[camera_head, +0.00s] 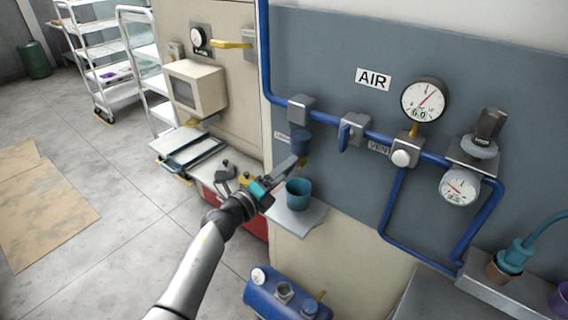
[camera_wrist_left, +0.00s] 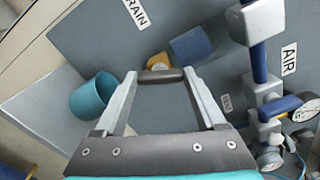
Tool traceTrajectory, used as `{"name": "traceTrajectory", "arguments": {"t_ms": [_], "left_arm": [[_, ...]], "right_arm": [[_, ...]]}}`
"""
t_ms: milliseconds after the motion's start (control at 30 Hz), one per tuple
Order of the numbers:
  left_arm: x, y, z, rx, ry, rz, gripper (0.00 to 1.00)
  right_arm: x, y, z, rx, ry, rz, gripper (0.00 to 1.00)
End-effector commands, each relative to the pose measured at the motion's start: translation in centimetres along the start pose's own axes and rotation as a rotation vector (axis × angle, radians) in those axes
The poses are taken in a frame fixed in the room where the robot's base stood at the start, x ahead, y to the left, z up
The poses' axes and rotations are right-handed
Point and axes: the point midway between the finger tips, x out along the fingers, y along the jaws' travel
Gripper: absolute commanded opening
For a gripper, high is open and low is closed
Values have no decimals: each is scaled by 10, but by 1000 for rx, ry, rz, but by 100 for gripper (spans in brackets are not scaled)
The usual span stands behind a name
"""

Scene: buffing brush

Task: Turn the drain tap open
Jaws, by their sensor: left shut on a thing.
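My left gripper (camera_head: 294,164) reaches in from the left to the blue filter bowl (camera_head: 300,141) on the grey panel, just above the teal cup. In the left wrist view, its two fingers (camera_wrist_left: 160,78) are shut on the dark bar-shaped handle of the drain tap (camera_wrist_left: 161,75), which lies across between the fingertips. A yellow tap body (camera_wrist_left: 158,61) shows just beyond the handle, beside the blue bowl (camera_wrist_left: 190,45). In the head view the fingers hide most of the tap. A partly cut-off drain label (camera_wrist_left: 137,12) is on the panel. My right gripper is not in view.
A teal cup (camera_head: 299,194) stands on a small grey shelf (camera_head: 310,216) below the bowl; it also shows in the left wrist view (camera_wrist_left: 92,97). Blue pipes (camera_head: 348,128) carry a blue lever valve (camera_head: 346,133) and gauges (camera_head: 425,99) to the right. A blue tank (camera_head: 270,298) stands below.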

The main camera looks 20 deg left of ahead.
Motion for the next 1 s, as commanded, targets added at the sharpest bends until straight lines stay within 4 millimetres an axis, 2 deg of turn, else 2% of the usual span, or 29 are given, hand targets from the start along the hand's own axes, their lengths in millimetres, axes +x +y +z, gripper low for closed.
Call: {"name": "traceTrajectory", "arguments": {"t_ms": [100,500,1000], "left_arm": [[-1,0,1,-101,1,5,17],[0,2,0,-349,-1,3,17],[0,2,0,-423,0,2,17]], "right_arm": [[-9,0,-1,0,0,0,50],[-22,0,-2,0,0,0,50],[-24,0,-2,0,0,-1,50]]}}
